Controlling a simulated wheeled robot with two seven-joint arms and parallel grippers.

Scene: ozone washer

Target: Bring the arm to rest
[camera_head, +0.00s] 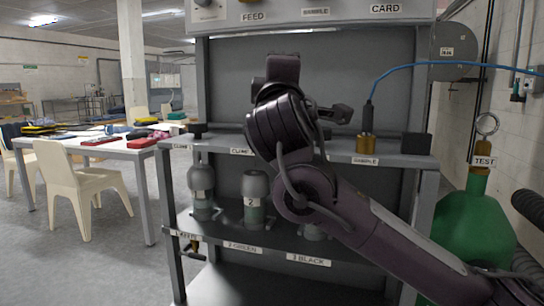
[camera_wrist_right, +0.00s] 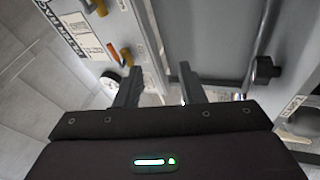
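My right arm (camera_head: 345,215) comes in from the lower right of the head view and is raised, bent, in front of the grey washer stand (camera_head: 420,215). Its wrist end is up before the stand's upper opening, and its fingers cannot be clearly made out there. In the right wrist view my right gripper (camera_wrist_right: 158,80) shows two black fingers apart with nothing held between them. My left gripper is in neither view.
Grey bottles (camera_head: 202,190) stand on the stand's lower shelf; my arm partly hides others. A brass fitting (camera_head: 366,145) with a blue hose sits on the upper shelf. A green cylinder (camera_head: 470,225) is at right. A white table (camera_head: 100,148) and chairs (camera_head: 78,190) are at left.

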